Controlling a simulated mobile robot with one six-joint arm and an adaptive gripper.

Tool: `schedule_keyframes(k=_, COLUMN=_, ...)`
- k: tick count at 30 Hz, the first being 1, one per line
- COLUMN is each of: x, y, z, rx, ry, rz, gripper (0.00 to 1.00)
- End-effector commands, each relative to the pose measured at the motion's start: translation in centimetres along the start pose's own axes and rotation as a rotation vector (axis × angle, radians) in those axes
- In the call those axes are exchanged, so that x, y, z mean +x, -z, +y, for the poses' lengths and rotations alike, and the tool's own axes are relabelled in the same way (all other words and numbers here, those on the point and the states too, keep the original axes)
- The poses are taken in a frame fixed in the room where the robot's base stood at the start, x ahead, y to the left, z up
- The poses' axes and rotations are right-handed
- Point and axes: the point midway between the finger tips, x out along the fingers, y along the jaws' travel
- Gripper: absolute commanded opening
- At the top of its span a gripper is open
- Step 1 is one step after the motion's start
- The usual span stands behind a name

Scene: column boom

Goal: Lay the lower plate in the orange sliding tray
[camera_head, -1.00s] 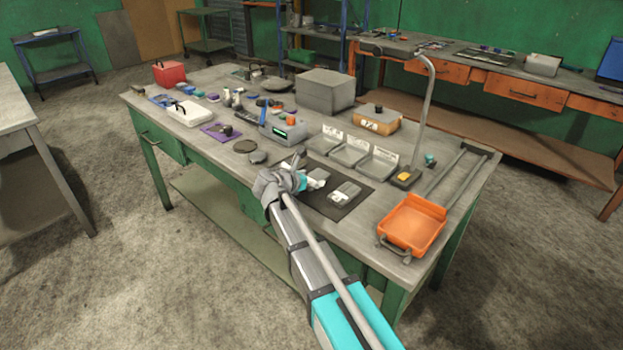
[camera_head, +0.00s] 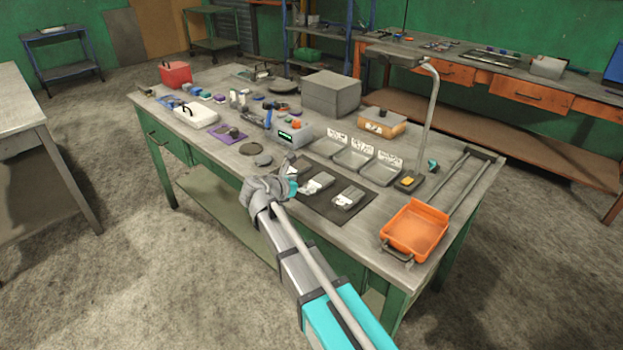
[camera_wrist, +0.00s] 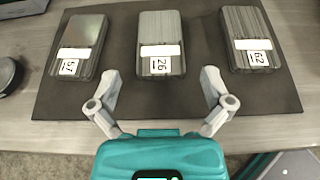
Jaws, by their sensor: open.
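Three grey plates lie on a dark mat (camera_wrist: 119,40). In the wrist view the left plate (camera_wrist: 84,32) is smooth; the middle plate (camera_wrist: 160,25) and right plate (camera_wrist: 243,22) are ribbed. Each has a blank white strip and a small number label; the middle reads like 26, the right like 62, the left like 51, though orientation is uncertain. My gripper (camera_wrist: 161,76) is open and empty, its fingers either side of the middle plate's near end, apparently above it. In the head view my gripper (camera_head: 292,178) partly hides the mat. The orange sliding tray (camera_head: 415,230) is empty at the right.
Grey rails (camera_head: 460,180) run behind the tray. Three labelled grey bins (camera_head: 353,159) stand behind the mat. A lamp post (camera_head: 430,115) rises from a base with a yellow block (camera_head: 408,181). Round dark discs (camera_head: 252,149) and other items crowd the left side.

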Motion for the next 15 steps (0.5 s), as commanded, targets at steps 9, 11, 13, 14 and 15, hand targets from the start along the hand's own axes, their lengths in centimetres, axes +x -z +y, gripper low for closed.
schedule_keyframes(k=9, x=-4.6, y=-0.2, z=0.0, rx=-0.001, ry=-0.001, rz=0.0, gripper=1.0)
schedule_keyframes(k=11, x=-5.1, y=-0.1, z=0.0, rx=0.0, ry=-0.001, rz=0.0, gripper=1.0)
schedule_keyframes(k=13, x=-5.4, y=-0.1, z=0.0, rx=0.0, ry=0.0, rz=0.0, gripper=1.0)
schedule_keyframes(k=14, x=-5.5, y=-0.1, z=0.0, rx=0.0, ry=0.0, rz=0.0, gripper=1.0)
schedule_keyframes(k=15, x=-5.6, y=-0.1, z=0.0, rx=0.001, ry=0.0, rz=0.0, gripper=1.0)
